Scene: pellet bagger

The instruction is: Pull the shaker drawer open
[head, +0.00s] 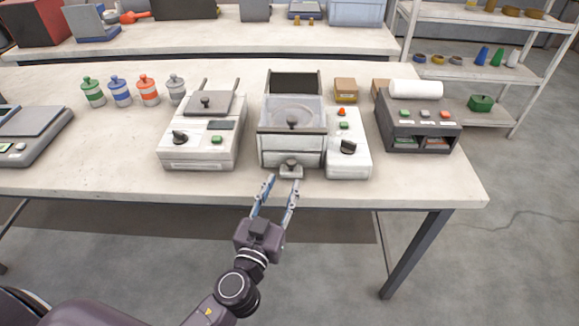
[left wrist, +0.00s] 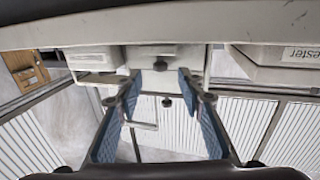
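The shaker (head: 292,148) is the middle machine on the workbench, a pale box with a clear-walled chamber and a round dish inside. A dark knob (head: 291,166) on a small pale plate shows at its lower front, near the table's front edge. I take this for the drawer handle; the drawer looks shut. My left gripper (head: 283,180) is open and empty, just in front of the knob. In the left wrist view the blue-padded fingers (left wrist: 157,84) stand apart, with a dark knob (left wrist: 160,65) between and beyond them. Contact cannot be told. My right gripper is not in view.
A control box (head: 347,158) stands against the shaker's right side, and a pale machine with a dark lid (head: 200,143) to its left. A dark grey machine (head: 418,122) stands farther right. The floor before the workbench (head: 90,187) is clear apart from my arm.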

